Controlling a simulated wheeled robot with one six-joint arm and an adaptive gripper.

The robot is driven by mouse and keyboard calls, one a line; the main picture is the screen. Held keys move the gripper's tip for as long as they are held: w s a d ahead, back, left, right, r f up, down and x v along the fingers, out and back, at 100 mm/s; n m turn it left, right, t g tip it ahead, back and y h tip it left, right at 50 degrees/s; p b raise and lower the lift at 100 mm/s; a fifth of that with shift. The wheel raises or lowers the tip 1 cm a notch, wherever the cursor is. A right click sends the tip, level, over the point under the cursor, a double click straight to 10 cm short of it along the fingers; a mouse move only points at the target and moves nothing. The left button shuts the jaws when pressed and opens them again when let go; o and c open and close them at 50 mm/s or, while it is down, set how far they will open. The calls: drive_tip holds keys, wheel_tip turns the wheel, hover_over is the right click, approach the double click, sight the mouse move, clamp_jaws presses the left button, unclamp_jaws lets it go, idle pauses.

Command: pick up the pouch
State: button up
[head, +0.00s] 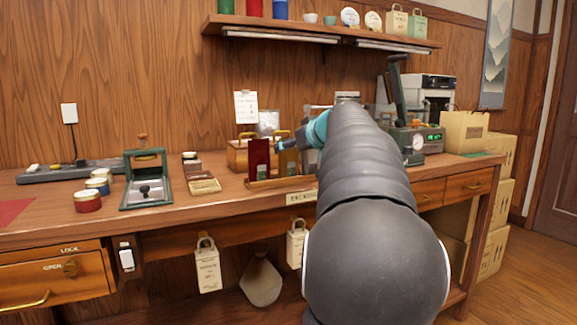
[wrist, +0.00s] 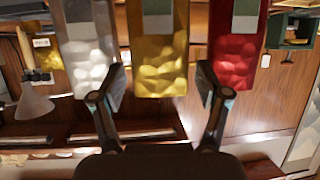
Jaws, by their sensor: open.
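Three pouches stand in a row in the wrist view, which looks upside down: a silver one (wrist: 90,50), a gold one (wrist: 161,62) and a red one (wrist: 235,55). The red pouch (head: 258,157) also shows in the head view on a low wooden rack (head: 268,183), with part of the gold pouch to its right. The silver one is hidden there by my arm. My gripper (wrist: 161,80) is open and empty. Its fingers appear on either side of the gold pouch's lower part; I cannot tell whether they touch it.
A wooden box (head: 237,154) stands behind the rack. A small tray (head: 204,186), a green press (head: 146,180) and tins (head: 88,201) are to the left. A machine with a gauge (head: 418,142) stands right. A shelf (head: 300,30) hangs above the bench.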

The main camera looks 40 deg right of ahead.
drive_tip(key=shift+x, duration=1.25)
drive_tip(key=shift+c, duration=0.2)
drive_tip(key=c, duration=0.7)
drive_tip(key=shift+o, duration=0.2)
drive_tip(key=shift+r, duration=0.2)
